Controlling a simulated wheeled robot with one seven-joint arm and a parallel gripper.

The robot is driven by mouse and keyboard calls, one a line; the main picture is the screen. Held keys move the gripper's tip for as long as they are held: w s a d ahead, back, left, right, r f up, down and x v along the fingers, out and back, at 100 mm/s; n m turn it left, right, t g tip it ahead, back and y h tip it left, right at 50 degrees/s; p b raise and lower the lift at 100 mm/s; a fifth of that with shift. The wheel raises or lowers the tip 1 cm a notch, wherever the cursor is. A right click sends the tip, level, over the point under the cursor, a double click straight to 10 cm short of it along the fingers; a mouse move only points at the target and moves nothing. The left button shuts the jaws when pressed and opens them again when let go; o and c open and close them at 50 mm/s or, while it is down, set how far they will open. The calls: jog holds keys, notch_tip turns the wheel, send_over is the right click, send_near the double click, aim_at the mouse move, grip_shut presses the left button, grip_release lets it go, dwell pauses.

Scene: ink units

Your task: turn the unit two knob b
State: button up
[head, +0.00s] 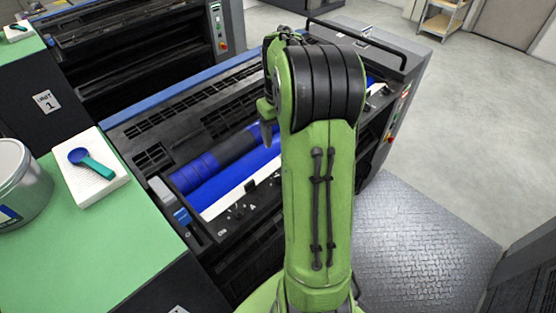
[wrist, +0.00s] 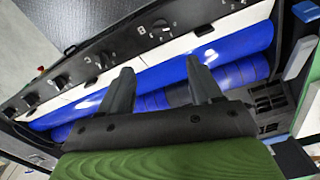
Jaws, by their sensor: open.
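Several dark knobs sit in a row on the unit's black panel in the wrist view. One knob (wrist: 162,27) is at the upper middle with a pale letter beside it that looks like B. Another knob (wrist: 103,60) lies to its left; its letter is too small to read surely. My gripper (wrist: 160,86) is open and empty, its two fingers apart over the blue roller (wrist: 224,60). The knob row lies beyond the fingertips, and I see no contact. In the head view my arm hides part of the panel and most of my gripper.
The green bench (head: 80,250) at left holds a metal can (head: 22,185) and a white block (head: 110,186) with a blue-and-teal tool (head: 92,162). The tread-plate floor (head: 415,255) at right is clear.

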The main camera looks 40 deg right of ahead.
aim_at(279, 174)
jog(key=f, duration=0.7)
jog(key=f+b, duration=0.1)
jog(key=f, duration=0.7)
jog(key=shift+s+a, duration=0.1)
jog(key=shift+a, duration=0.1)
jog(key=shift+c, duration=0.5)
jog(key=c, duration=0.9)
